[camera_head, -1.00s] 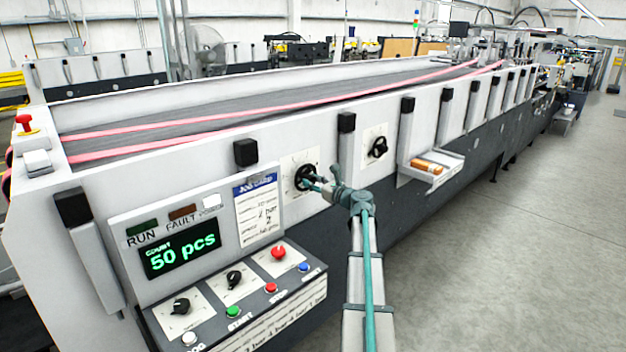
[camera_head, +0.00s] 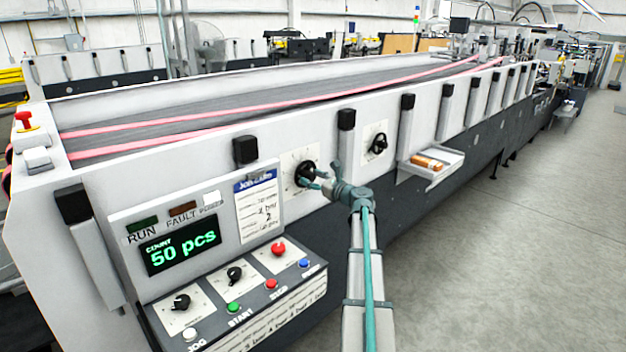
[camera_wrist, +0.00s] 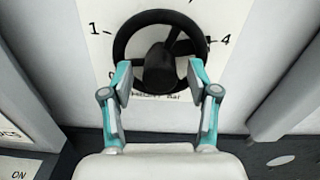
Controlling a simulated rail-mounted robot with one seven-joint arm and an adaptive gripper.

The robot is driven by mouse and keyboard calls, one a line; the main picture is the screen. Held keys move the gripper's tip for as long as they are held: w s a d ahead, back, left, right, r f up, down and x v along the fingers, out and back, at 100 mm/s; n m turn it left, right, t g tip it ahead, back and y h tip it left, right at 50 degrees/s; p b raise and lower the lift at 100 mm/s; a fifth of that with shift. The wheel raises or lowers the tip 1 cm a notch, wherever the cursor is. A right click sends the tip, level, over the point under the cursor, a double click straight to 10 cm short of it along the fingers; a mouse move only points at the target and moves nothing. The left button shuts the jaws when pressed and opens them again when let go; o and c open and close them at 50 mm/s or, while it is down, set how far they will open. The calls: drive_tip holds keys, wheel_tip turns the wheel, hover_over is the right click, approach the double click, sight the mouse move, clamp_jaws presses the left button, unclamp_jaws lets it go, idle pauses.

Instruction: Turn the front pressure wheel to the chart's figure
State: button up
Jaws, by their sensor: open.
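The front pressure wheel is a black handwheel (camera_head: 306,174) on a white scale plate on the machine's side panel. In the wrist view the wheel (camera_wrist: 160,17) fills the upper middle, with a dark knob or hub at its lower centre. Scale marks 1 and 4 show to its left and right; other figures are partly hidden. My gripper (camera_wrist: 158,78) is open, its teal fingertips on either side of the hub, over the lower rim. Contact with it cannot be told. The job card (camera_head: 258,207) hangs left of the wheel, with a handwritten bar figure and a 2.
A second black wheel (camera_head: 378,144) sits farther right on its own plate. A small tray (camera_head: 432,164) with orange-brown items juts from the panel. The control box (camera_head: 240,283) with knobs and buttons projects below left. The floor to the right is clear.

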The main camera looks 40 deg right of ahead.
drive_tip(key=s, duration=1.2)
drive_tip(key=shift+d, duration=0.35)
